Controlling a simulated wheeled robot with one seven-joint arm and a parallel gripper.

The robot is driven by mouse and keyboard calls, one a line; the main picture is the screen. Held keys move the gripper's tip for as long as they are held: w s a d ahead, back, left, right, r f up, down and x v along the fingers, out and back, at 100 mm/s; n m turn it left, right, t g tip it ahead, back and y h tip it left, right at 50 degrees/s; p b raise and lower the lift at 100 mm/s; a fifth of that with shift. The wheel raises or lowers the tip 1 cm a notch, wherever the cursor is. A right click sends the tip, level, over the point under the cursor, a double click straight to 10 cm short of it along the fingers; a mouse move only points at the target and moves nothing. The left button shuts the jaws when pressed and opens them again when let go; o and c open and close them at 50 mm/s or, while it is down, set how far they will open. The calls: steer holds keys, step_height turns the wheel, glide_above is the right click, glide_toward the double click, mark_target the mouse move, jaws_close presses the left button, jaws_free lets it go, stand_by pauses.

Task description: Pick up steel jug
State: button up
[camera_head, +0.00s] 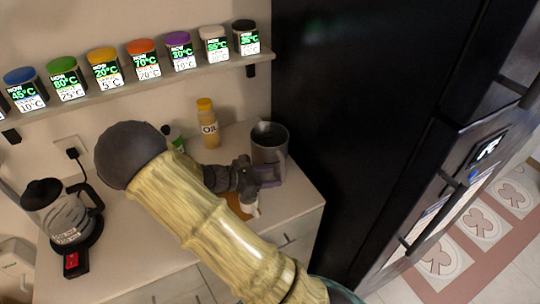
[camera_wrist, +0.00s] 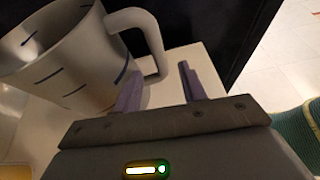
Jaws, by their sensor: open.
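The steel jug (camera_head: 269,141) stands on the counter at its right end, beside the dark fridge. In the wrist view the jug (camera_wrist: 62,60) fills the left side, with marks on its wall and its handle (camera_wrist: 150,38) pointing right. My gripper (camera_head: 268,174) is at the near side of the jug in the head view. In the wrist view my gripper (camera_wrist: 160,85) has its two purple fingers apart. The lower part of the handle appears ahead of the gap between them. Whether a finger touches the jug, I cannot tell.
A yellow-capped oil bottle (camera_head: 208,124) stands left of the jug. A kettle (camera_head: 62,214) is at the counter's left. A shelf (camera_head: 150,82) holds several labelled spice jars above. The black fridge (camera_head: 350,110) closes off the right. My arm hides the counter's middle.

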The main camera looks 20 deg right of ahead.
steer(key=x, duration=0.3)
steer(key=shift+s+d, duration=0.1)
steer(key=shift+d, duration=0.05)
stand_by(0.3)
jaws_close()
stand_by(1.3)
